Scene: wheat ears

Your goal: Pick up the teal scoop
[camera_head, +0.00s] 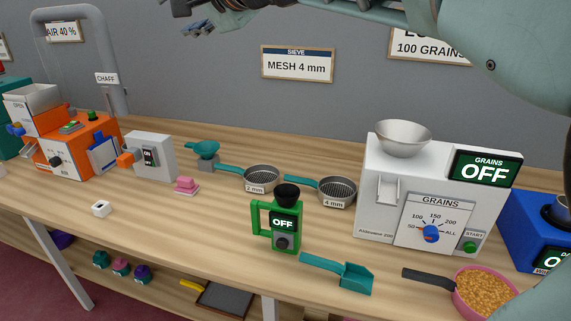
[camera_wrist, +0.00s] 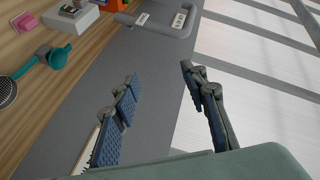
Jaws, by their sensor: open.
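The teal scoop (camera_head: 353,279) lies on the wooden bench near its front edge in the head view, its handle pointing left and its flat-sided pan to the right. I do not see it in the wrist view. My gripper (camera_head: 199,28) is high at the top of the head view, above the back of the bench and far from the scoop. In the wrist view my gripper (camera_wrist: 163,84) has its two blue-padded fingers well apart, with nothing between them.
A green meter (camera_head: 284,226) stands left of the scoop, and a pan of grains (camera_head: 464,293) lies to its right. A white grain counter (camera_head: 384,209) stands behind. Two sieves (camera_head: 262,180) and a teal funnel-like cup (camera_head: 204,148) are farther back.

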